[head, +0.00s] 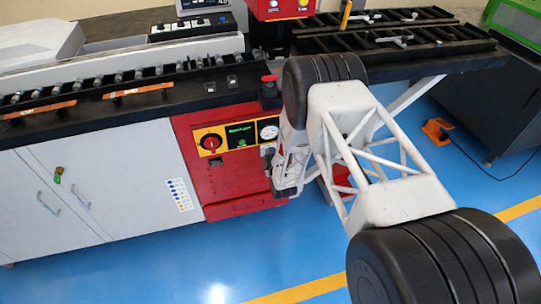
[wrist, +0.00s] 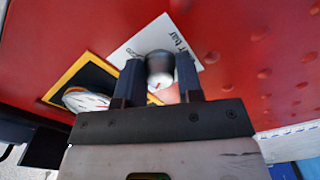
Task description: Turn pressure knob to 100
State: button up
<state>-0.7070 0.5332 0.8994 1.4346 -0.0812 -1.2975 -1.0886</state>
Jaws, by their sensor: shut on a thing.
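In the head view the gauge (head: 268,129) shows on the red cabinet front, and my arm hides the knob.
The red panel (head: 235,180) also carries a red rotary switch (head: 210,142) and a small green-lit display (head: 241,136). The black machine bed (head: 130,100) overhangs above. A white cabinet (head: 110,185) stands to the left. The blue floor (head: 220,255) in front is clear.

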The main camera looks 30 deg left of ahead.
jog(key=n, duration=0.5)
jog(key=shift+r, duration=0.1)
dwell(0.4)
jog(key=o, duration=0.9)
jog(key=shift+v, duration=3.9)
